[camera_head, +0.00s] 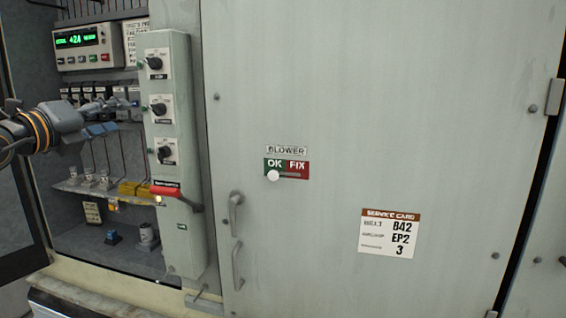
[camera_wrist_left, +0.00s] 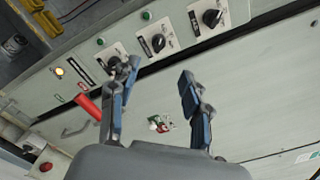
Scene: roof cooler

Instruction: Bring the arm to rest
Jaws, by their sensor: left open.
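My left arm (camera_head: 42,128) comes in from the left in the head view. Its gripper (camera_head: 112,116) is in front of the open equipment bay, left of the pale switch column (camera_head: 183,220). In the left wrist view the gripper (camera_wrist_left: 158,74) has its two blue-padded fingers spread apart, with nothing between them. The left finger overlaps part of the panel and a knob in that view. The red-handled lever (camera_wrist_left: 88,107) shows left of that finger, apart from it. My right arm and gripper are in neither view.
The column carries several black rotary knobs (camera_head: 155,63) and the red lever (camera_head: 165,190). A large grey door (camera_head: 330,90) with handles (camera_head: 234,212) fills the right. It bears an OK/FIX slider (camera_head: 273,176) and a service card (camera_head: 388,233). The bay shelf (camera_head: 70,187) holds small parts.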

